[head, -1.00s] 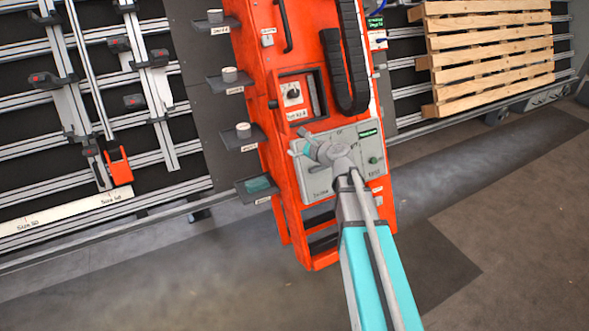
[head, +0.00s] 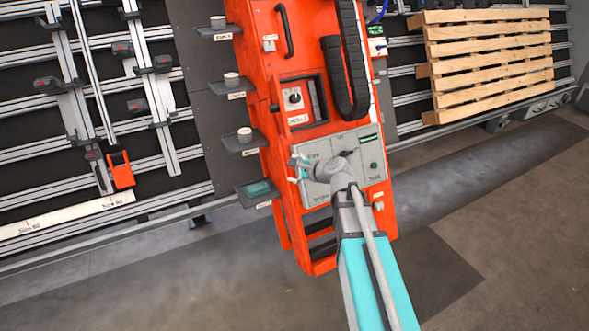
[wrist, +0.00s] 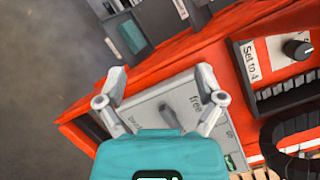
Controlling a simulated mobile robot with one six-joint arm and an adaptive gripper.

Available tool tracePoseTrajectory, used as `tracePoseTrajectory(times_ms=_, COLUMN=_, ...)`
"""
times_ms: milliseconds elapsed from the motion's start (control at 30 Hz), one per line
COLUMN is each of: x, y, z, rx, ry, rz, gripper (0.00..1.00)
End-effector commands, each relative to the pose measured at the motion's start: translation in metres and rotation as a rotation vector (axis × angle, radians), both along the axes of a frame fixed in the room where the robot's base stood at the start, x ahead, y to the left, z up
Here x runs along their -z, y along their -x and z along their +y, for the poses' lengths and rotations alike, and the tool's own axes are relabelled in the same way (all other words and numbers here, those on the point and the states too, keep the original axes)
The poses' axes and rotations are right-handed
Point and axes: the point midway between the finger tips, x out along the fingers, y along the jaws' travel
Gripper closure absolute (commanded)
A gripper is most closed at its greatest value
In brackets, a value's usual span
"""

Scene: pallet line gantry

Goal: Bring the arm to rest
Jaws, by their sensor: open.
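My gripper (head: 299,167) is in front of the grey control panel (head: 343,186) on the orange machine column (head: 268,100). In the wrist view my gripper (wrist: 161,88) has its two fingers spread wide with nothing between them. The grey panel (wrist: 150,100) lies beyond the fingers, with a printed word "free" and a dark lever or knob partly hidden behind my gripper's teal body. I cannot tell how far the fingertips are from the panel.
Several small shelves (head: 238,89) stick out left of the column. A black cable chain (head: 345,75) hangs down its front. A wooden pallet (head: 490,60) stands on the rails at right. A knob labelled "Set to 4" (wrist: 297,49) is near. The floor in front is clear.

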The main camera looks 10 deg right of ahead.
Motion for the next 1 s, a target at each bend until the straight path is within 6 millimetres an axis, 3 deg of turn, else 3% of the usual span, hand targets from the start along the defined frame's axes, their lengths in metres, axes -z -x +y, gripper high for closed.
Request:
tracePoseTrajectory(times_ms=167, x=0.002, y=0.002, z=0.001, rx=-0.012, ry=0.018, rz=-0.001, gripper=0.13)
tracePoseTrajectory(times_ms=367, x=0.016, y=0.022, z=0.007, rx=-0.111, ry=0.164, rz=-0.008, gripper=0.13)
tracePoseTrajectory(times_ms=667, x=0.067, y=0.092, z=0.01, rx=-0.508, ry=0.648, rz=-0.006, gripper=0.13)
tracePoseTrajectory(times_ms=800, x=0.088, y=0.132, z=0.0, rx=-0.743, ry=0.872, rz=0.019, gripper=0.13)
tracePoseTrajectory(times_ms=1000, x=0.105, y=0.174, z=-0.019, rx=-1.016, ry=1.081, rz=0.068, gripper=0.13)
